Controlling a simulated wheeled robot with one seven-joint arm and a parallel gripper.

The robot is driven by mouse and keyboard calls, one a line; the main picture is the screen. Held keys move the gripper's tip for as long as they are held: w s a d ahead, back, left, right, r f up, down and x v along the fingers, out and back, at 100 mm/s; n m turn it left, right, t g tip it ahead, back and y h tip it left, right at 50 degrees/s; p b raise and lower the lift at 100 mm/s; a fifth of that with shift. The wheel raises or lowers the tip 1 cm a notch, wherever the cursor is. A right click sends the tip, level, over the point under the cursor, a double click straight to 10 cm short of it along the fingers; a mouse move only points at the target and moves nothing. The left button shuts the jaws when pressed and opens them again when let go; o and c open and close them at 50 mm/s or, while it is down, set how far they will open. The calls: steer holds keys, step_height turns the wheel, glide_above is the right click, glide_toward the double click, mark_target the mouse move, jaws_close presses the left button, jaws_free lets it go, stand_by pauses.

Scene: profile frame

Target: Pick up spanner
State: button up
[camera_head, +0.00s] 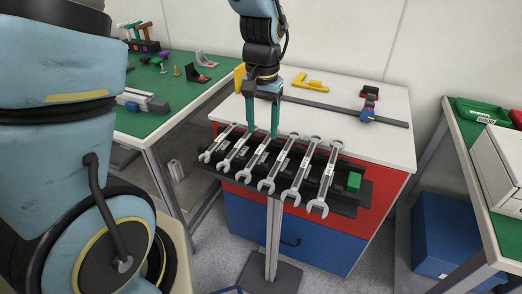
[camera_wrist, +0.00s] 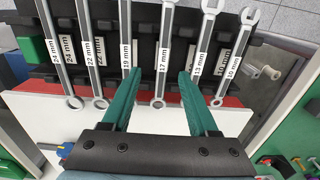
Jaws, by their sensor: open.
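Several silver open-ended spanners lie side by side across a black rack, each with a white size label. My gripper (camera_head: 262,133), with teal fingers, is open over the far ends of the spanners in the head view. In the wrist view my gripper (camera_wrist: 157,76) has one fingertip on each side of the spanner labelled 17 mm (camera_wrist: 163,45). This spanner (camera_head: 254,160) is third from the left in the head view. Its ring end (camera_wrist: 158,104) lies between the fingers. The gap in height between fingers and spanner is hard to tell.
The black rack (camera_head: 346,205) stands on a post in front of a white-topped cabinet (camera_head: 385,145). A green block (camera_head: 354,182) sits at the rack's right end. A green-topped table (camera_head: 190,90) stands left, and a shelf with boxes (camera_head: 467,132) stands right.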

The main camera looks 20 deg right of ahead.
mark_target(260, 149)
steer(key=shift+w+a+f+p, duration=0.1)
steer(key=shift+f+p, duration=0.1)
steer(key=shift+f, duration=0.75)
steer(key=shift+s+a+f+p, duration=0.1)
steer(key=shift+f+p, duration=0.1)
steer(key=shift+f, duration=0.8)
steer(key=shift+w+a+f+p, duration=0.1)
steer(key=shift+f+p, duration=0.1)
steer(key=shift+f, duration=0.75)
steer(key=shift+c, duration=0.3)
steer(key=shift+d, duration=0.1)
jaws_close()
